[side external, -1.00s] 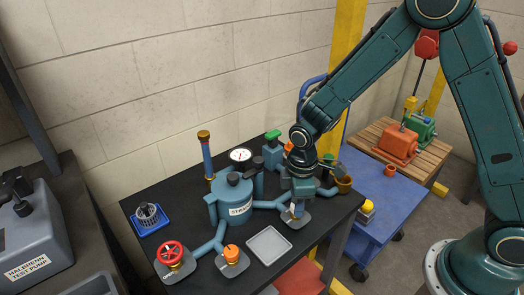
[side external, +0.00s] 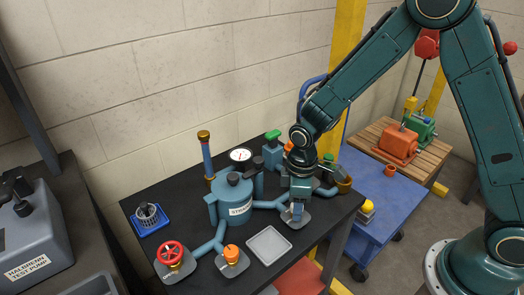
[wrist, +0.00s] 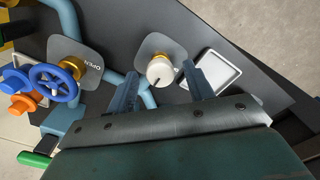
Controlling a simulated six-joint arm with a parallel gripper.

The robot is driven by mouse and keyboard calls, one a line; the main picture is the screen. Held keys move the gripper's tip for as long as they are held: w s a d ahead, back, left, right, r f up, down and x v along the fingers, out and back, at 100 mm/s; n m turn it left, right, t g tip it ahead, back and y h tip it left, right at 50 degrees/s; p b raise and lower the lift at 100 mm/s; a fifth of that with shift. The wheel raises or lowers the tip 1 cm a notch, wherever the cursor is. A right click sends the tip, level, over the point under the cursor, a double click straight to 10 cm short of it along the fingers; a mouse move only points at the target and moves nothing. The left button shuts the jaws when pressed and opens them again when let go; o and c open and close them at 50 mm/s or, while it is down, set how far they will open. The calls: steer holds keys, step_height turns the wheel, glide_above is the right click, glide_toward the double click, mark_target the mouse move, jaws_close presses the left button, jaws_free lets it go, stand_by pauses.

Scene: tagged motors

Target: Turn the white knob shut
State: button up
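The white knob (wrist: 159,71) shows in the wrist view, on a brass stem above a grey plate (wrist: 150,45), with a dark pointer mark on its face. My gripper (wrist: 160,72) is open, with one finger on each side of the knob and a visible gap to each. I cannot tell how deep the fingertips reach along it. In the side view my gripper (side external: 297,212) points down over the knob's grey plate (side external: 300,221) and hides the knob.
A blue handwheel (wrist: 55,82) on a plate marked OPEN is left of the knob in the wrist view. A shallow grey tray (side external: 269,244) lies nearby. The blue tank (side external: 236,203), red handwheel (side external: 170,253) and orange knob (side external: 232,253) stand further left on the black bench.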

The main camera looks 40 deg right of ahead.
steer(key=shift+r, duration=0.1)
step_height(320, 180, up, 14)
steer(key=shift+f, duration=0.2)
stand_by(0.8)
steer(key=s+d+r+m+t, duration=0.2)
steer(key=s+d+r+m, duration=0.2)
steer(key=s, duration=0.6)
steer(key=s+d+r+m+t, duration=0.3)
steer(key=s+d+r+m, duration=0.1)
steer(key=s+r, duration=0.4)
steer(key=shift+s+d+m+t, duration=0.3)
steer(key=shift+s+d+m, duration=0.15)
steer(key=shift+s, duration=0.4)
stand_by(0.5)
